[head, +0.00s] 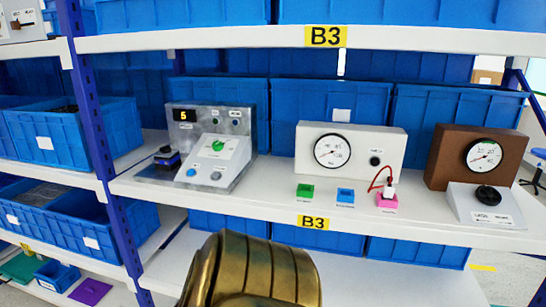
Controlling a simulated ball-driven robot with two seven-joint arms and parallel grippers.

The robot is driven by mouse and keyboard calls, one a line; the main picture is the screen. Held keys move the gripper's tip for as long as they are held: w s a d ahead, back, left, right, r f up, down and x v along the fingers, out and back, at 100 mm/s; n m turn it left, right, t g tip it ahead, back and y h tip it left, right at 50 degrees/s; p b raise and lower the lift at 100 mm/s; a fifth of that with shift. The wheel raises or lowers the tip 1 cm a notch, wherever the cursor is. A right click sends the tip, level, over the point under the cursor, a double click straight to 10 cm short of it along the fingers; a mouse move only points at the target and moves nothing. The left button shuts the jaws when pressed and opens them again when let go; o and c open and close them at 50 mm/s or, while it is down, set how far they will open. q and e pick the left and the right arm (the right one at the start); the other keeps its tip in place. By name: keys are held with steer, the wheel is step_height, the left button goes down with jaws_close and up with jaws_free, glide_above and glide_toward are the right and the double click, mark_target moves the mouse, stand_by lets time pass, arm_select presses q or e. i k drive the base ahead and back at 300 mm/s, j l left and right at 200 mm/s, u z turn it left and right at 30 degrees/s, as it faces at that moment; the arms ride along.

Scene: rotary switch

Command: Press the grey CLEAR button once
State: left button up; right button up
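A grey metal control box (160,175) stands on the middle shelf, left of centre. Its dark display (184,115) shows a yellow 5. A green rotary knob (218,146) sits on a white dial plate on its sloped front. Neither of my grippers is in view.
Right of the box stand a white gauge box (305,150) and a brown gauge box (446,150) with a black knob (488,195). Blue bins (330,105) stand behind.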

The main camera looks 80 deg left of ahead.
mark_target(216, 175)
steer(key=u, duration=3.15)
